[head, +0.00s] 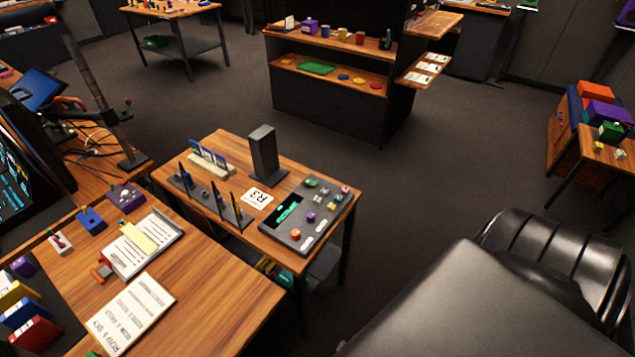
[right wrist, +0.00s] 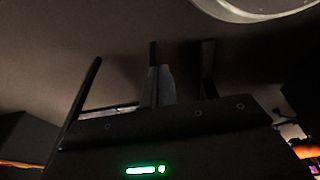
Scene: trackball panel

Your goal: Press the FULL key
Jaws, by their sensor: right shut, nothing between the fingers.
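The dark control panel (head: 272,225) lies on the small wooden table in the head view. It has a screen with green marks (head: 288,210) and several small coloured keys, including an orange one (head: 296,233), a purple one (head: 311,217) and a green one (head: 311,183). The key labels are too small to read, so I cannot tell which is FULL. My right gripper (right wrist: 155,80) shows in the right wrist view, its fingers together and empty. No panel key can be made out there. Neither gripper shows in the head view.
A wooden desk (head: 215,290) with clipboard and papers stands front left.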

